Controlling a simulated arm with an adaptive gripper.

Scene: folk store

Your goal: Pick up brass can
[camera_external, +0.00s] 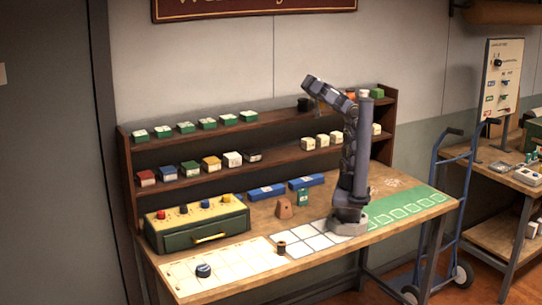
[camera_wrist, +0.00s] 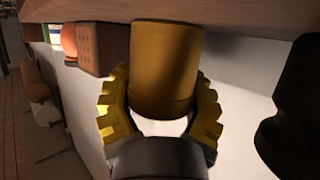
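The brass can (camera_wrist: 166,60) is a plain yellow-brown cylinder in the upper middle of the wrist view, where the scene looks upside down. My gripper (camera_wrist: 164,85) has its two yellow, ridged fingers on either side of the can. The fingers are spread wide, and I cannot make out whether they touch its sides. The can's far end meets the brown shelf edge at the top of that view. In the external view I cannot make out the can or the fingertips; my arm covers that part of the upper shelf (camera_external: 272,127).
A black can (camera_wrist: 292,110) stands close beside the brass can; it also shows on the upper shelf (camera_external: 303,104). On the other side is a brown box with dots (camera_wrist: 101,48), then an orange item (camera_wrist: 69,42). Below, the workbench holds a green-and-yellow drawer box (camera_external: 197,222).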

